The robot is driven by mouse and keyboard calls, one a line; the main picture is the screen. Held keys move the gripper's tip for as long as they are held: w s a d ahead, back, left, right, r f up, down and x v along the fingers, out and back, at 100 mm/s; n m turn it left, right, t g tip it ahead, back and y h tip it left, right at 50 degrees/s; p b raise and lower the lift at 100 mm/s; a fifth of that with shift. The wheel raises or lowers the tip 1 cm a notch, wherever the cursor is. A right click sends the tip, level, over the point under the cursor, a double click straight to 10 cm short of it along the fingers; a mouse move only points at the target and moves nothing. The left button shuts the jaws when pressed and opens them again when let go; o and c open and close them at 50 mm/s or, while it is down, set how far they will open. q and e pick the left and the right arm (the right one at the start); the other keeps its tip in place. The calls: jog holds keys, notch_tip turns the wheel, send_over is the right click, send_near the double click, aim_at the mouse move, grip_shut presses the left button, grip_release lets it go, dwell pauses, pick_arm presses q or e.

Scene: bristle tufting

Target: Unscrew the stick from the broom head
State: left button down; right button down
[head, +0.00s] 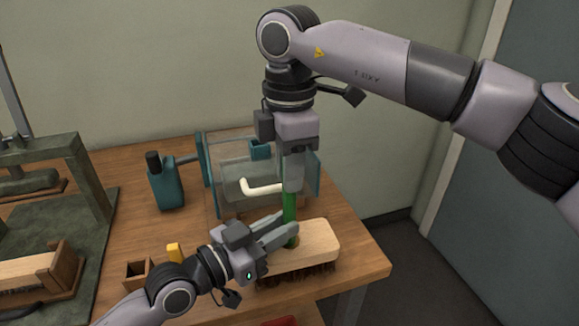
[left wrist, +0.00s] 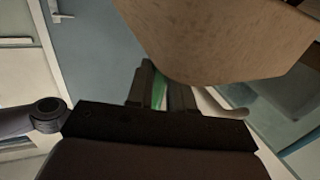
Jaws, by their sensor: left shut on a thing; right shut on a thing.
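The green stick (head: 290,204) stands upright on the broom head (head: 318,238), a pale wooden block with dark bristles underneath. My right gripper (head: 292,182) points down from above and is shut on the upper part of the stick, hiding its top. My left gripper (head: 286,225) reaches in from the left, just above the block, and is shut on the lower stick. In the left wrist view, a green strip of the stick (left wrist: 160,92) shows between the left fingers. The broom head (left wrist: 210,40) fills the top there, close to them. The joint is partly hidden.
The broom head lies near the right front of the wooden table (head: 365,260). Behind it is a teal-framed machine (head: 208,170) with a white handle (head: 262,188). A small wooden box (head: 137,273) and a yellow piece (head: 174,252) lie left. A dark press (head: 85,180) stands far left.

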jog(key=c, duration=1)
grip_release()
jog(key=shift+o, duration=0.2)
jog(key=shift+o, duration=0.3)
jog(key=shift+r, duration=2.35)
notch_tip(320, 180, up, 7)
jog(key=m, duration=0.4)
jog(key=shift+f+m, duration=0.15)
jog(key=shift+m, duration=0.15)
notch_tip(320, 180, down, 12)
jog(key=shift+r, duration=0.2)
grip_shut()
jog(key=n, duration=0.4)
